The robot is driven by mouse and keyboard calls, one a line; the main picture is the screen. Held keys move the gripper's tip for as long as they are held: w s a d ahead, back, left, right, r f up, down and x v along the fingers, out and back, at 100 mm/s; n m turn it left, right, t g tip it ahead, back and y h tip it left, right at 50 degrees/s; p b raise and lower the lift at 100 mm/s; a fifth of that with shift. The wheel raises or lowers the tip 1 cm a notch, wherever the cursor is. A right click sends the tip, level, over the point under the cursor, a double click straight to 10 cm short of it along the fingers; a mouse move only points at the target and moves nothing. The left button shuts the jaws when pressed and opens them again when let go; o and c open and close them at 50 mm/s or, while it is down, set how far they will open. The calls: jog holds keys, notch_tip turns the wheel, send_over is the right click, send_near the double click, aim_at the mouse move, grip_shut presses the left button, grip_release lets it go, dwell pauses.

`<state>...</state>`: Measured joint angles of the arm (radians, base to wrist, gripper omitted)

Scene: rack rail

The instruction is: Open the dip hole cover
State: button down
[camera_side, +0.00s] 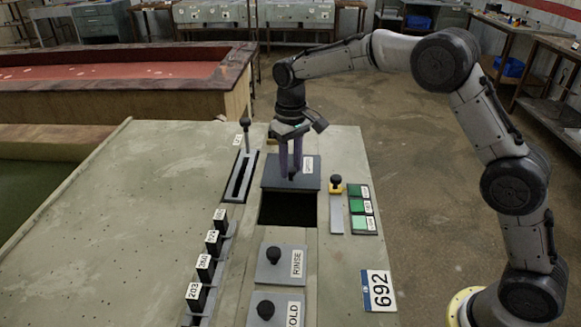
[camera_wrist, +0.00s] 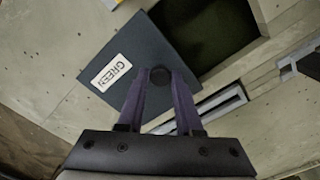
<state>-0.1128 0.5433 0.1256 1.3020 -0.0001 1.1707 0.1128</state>
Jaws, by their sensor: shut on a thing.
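The dip hole cover (camera_side: 272,180) is a flat dark blue-grey plate with a white label and a round black knob. In the wrist view the cover (camera_wrist: 127,75) has a label that seems to read GREEN. Beside it a dark square hole (camera_side: 288,210) lies uncovered, on the near side in the side view; the hole also shows in the wrist view (camera_wrist: 212,35). My gripper (camera_side: 292,176) points down over the cover. In the wrist view its purple fingers (camera_wrist: 160,78) are shut on the black knob (camera_wrist: 159,76).
A RINSE cover (camera_side: 268,272) and another knobbed cover (camera_side: 254,310) lie nearer on the panel. A lever in a slot (camera_side: 241,172) and several black numbered switches (camera_side: 205,266) stand left. Green buttons (camera_side: 358,206) and a yellow-based black knob (camera_side: 336,183) stand right.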

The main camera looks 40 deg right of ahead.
jog(key=c, duration=0.6)
grip_release()
jog(key=shift+r, duration=6.95)
